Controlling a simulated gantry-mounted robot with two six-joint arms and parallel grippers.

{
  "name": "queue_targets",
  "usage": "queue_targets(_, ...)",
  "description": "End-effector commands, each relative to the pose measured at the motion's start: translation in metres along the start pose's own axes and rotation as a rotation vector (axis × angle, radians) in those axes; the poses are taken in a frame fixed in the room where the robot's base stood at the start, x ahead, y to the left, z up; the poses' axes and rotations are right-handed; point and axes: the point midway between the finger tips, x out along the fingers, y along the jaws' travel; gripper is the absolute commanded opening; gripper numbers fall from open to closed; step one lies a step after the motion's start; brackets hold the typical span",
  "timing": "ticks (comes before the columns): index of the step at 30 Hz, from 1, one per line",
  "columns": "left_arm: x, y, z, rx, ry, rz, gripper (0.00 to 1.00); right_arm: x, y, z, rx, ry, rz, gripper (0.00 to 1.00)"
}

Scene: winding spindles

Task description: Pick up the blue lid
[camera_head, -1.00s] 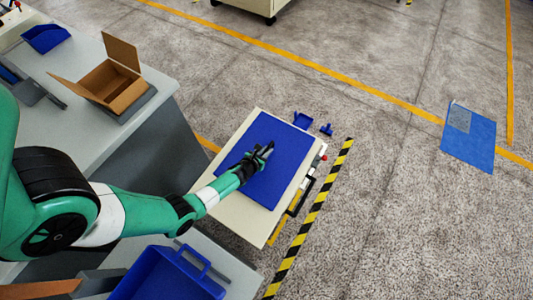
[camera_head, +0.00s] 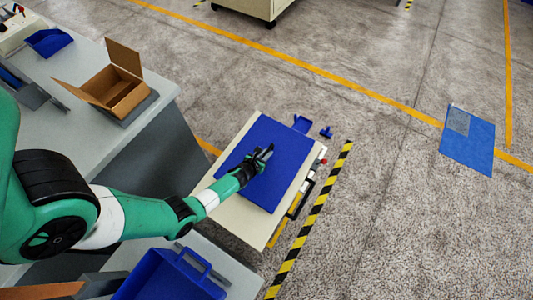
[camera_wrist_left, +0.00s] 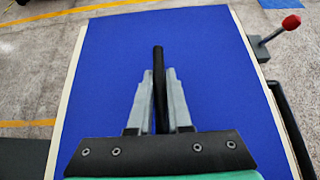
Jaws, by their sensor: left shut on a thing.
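The blue lid (camera_head: 276,178) is a flat blue panel on top of a cream cart (camera_head: 246,216). It also fills most of the left wrist view (camera_wrist_left: 215,75). My left gripper (camera_head: 264,154) is over the middle of the lid. In the left wrist view its two grey fingers (camera_wrist_left: 160,95) are shut on a thin black bar (camera_wrist_left: 159,62), which looks like the lid's handle. Where the bar meets the panel is hidden. The lid appears to lie flat on the cart, and I cannot tell any gap beneath it. My right gripper is not in view.
A red-knobbed lever (camera_wrist_left: 291,22) sticks out at the cart's right side. A grey table (camera_head: 70,125) with an open cardboard box (camera_head: 118,92) stands at left. A blue bin (camera_head: 160,282) is at the bottom. The floor to the right is mostly clear.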

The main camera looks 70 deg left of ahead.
Motion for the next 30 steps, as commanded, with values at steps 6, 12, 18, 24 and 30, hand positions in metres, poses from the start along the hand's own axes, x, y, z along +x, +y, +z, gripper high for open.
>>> queue_targets(6,-0.054,-0.004,0.037,0.002,-0.001,-0.003,0.00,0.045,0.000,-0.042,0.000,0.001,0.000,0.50)
queue_targets(12,-0.117,-0.012,0.034,0.006,0.001,-0.005,0.00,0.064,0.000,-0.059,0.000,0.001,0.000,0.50)
queue_targets(18,-0.163,-0.018,0.024,0.005,-0.002,-0.004,0.00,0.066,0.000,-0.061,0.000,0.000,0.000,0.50)
queue_targets(24,-0.180,-0.021,0.020,0.001,-0.002,-0.002,0.00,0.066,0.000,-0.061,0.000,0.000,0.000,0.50)
queue_targets(30,-0.181,-0.020,0.020,0.000,-0.003,0.000,0.00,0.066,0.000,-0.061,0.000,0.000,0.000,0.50)
